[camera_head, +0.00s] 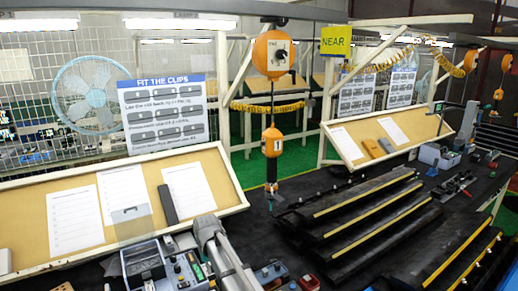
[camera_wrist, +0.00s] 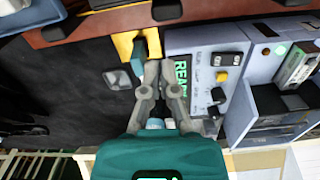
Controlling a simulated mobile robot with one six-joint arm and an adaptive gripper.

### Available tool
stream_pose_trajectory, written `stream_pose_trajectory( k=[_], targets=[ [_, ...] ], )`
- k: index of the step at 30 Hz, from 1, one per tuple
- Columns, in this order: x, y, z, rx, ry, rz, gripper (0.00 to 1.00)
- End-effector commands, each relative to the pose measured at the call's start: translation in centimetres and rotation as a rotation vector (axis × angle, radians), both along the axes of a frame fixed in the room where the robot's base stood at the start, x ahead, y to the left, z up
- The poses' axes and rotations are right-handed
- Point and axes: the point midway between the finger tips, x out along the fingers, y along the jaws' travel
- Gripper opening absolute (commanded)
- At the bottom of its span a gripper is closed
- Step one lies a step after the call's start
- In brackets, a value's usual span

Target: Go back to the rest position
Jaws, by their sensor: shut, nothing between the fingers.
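My gripper (camera_wrist: 160,72) shows in the wrist view with its two grey fingers drawn together and nothing seen between them. It is above the dark bench, close beside a grey control box (camera_wrist: 236,42) with a "READY" display, knobs and a yellow button. A yellow piece (camera_wrist: 125,45) with a teal part lies just beyond the fingertips; I cannot tell whether they touch. In the head view my grey arm reaches down at the lower middle, and its gripper end is not seen.
In the head view, dark trim strips with yellow lines (camera_head: 365,206) lie at right. An orange hanging tool balancer (camera_head: 273,53) and sloped paper boards (camera_head: 20,225) stand behind.

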Motion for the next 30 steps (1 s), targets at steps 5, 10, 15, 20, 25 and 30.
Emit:
stream_pose_trajectory(
  k=[5,10,15,20,25,30],
  targets=[
    [-2.0,-8.0,-0.5,0.000,0.000,-0.084,0.00],
    [-3.9,-14.2,-0.8,0.000,0.000,-0.155,0.00],
    [-6.3,-19.8,-1.1,0.000,0.000,-0.226,0.00],
    [-9.3,-25.0,-1.4,0.000,0.001,-0.298,0.00],
    [-12.7,-29.8,-1.8,-0.001,0.000,-0.371,0.00],
    [-15.3,-33.0,-2.0,-0.001,0.000,-0.425,0.00]
  ],
)
